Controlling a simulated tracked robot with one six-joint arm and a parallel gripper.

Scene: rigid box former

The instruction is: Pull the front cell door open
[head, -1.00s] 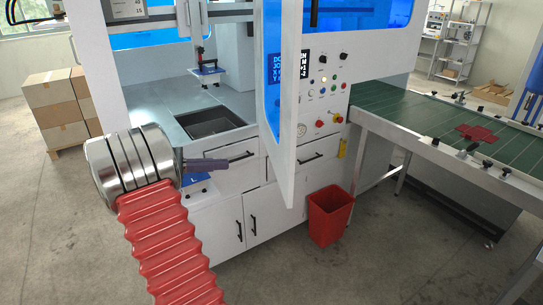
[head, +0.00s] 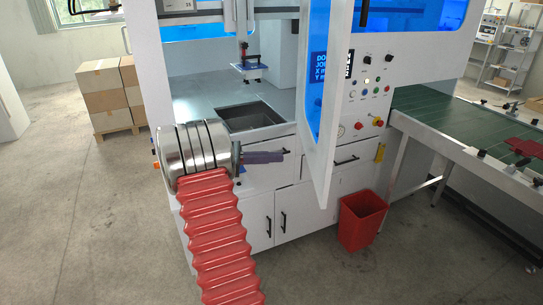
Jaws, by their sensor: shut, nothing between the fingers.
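The front cell door (head: 319,165) is a tall white frame with a blue window. It stands swung out from the front of the white machine, seen at a steep angle, and the cell opening to its left is uncovered. Its top is cut off by the picture edge, and I cannot make out its handle. My gripper (head: 280,156) is dark grey, shut and empty. It points right, in front of the drawers, with its tips a little left of the door's free lower part in the picture. They look apart from it.
Inside the cell is a grey worktop (head: 195,100) with a sunken bin (head: 252,117) and a hanging suction tool (head: 248,66). A red waste bin (head: 362,220) stands right of the door. A green conveyor (head: 440,119) runs right. Stacked cartons (head: 103,95) stand at the left. The floor at left is clear.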

